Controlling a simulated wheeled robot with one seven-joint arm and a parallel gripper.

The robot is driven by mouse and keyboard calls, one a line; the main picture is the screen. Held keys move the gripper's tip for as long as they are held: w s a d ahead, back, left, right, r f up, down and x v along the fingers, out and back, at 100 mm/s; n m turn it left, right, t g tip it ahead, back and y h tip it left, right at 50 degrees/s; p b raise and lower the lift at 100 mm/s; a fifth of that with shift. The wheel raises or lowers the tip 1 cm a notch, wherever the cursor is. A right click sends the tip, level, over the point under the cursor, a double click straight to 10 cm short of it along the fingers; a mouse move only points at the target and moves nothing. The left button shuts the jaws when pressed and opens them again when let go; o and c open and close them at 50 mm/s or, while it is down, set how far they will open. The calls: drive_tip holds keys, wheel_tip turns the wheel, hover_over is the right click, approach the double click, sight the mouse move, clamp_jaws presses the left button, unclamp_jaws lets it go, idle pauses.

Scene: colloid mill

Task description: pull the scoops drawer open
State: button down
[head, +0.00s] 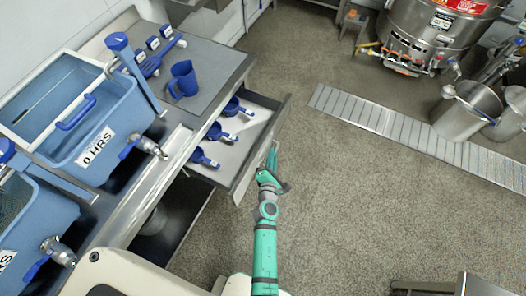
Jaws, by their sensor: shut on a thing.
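The scoops drawer (248,138) stands pulled out from under the counter, left of the middle of the head view. Its grey tray shows, with several blue scoops (229,136) lying in a row inside. My gripper (272,158) is at the outer side of the drawer front, near its middle, shut on the drawer's handle. The handle itself is mostly hidden by my gripper, so the exact grip is hard to see.
Open speckled floor lies right of the drawer, crossed by a drain grate (400,127). A steel vessel (430,30) and a steel pot (466,112) stand at upper right.

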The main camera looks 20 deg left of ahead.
drive_tip(key=shift+s+d+f, duration=0.1)
drive_tip(key=shift+d, duration=0.45)
drive_tip(key=c, duration=2.2)
unclamp_jaws()
drive_tip(key=shift+o, duration=0.2)
drive_tip(key=v, duration=1)
drive_tip(key=shift+s, duration=0.4)
drive_tip(key=shift+d, duration=0.15)
drive_tip(key=s+d+r+m+h, duration=0.2)
drive_tip(key=s+d+r+m, duration=0.3)
drive_tip(key=s+r+m, duration=0.5)
drive_tip(key=s+d+r+m+h, duration=0.2)
drive_tip(key=s+d+r+m, duration=0.4)
drive_tip(key=s+r+m, duration=0.4)
drive_tip(key=s+m, duration=0.5)
drive_tip(key=m, duration=0.2)
